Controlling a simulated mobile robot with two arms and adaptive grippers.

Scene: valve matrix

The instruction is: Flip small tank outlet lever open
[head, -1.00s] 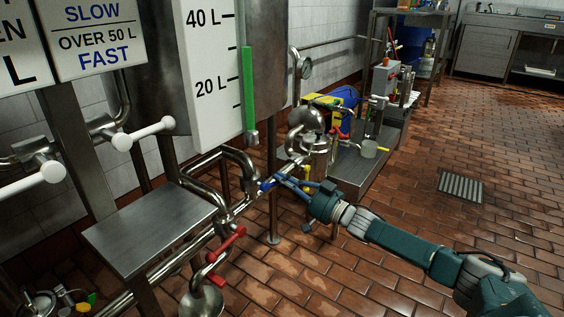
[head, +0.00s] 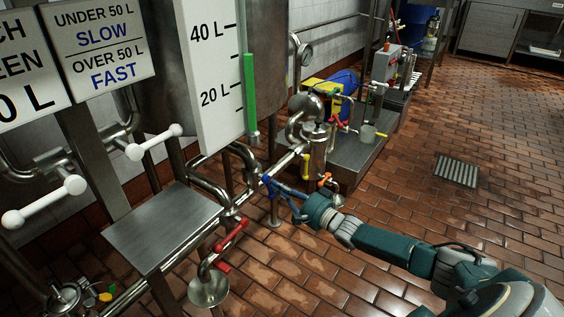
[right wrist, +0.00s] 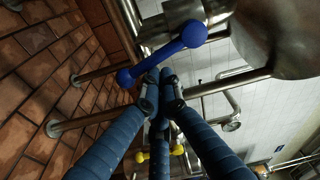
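A blue lever with knobbed ends (head: 267,184) sits on the steel pipe below the tank scale. It shows large in the right wrist view (right wrist: 186,40), slanting across the top middle. No label marks it as the small tank outlet lever. My right gripper (head: 283,190) reaches it from the right. In the right wrist view its fingertips (right wrist: 158,76) are close together at the lever's bar, partly overlapping it. I see nothing between them and cannot tell if they touch the bar. My left gripper is in neither current view.
A red lever (head: 231,235) is on the nearer pipe, beside a steel shelf (head: 165,228). White-handled levers (head: 154,142) stand at left. A pump platform (head: 350,165) with a yellow lever (head: 306,163) lies behind. Tiled floor at right is clear around a drain grate (head: 457,171).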

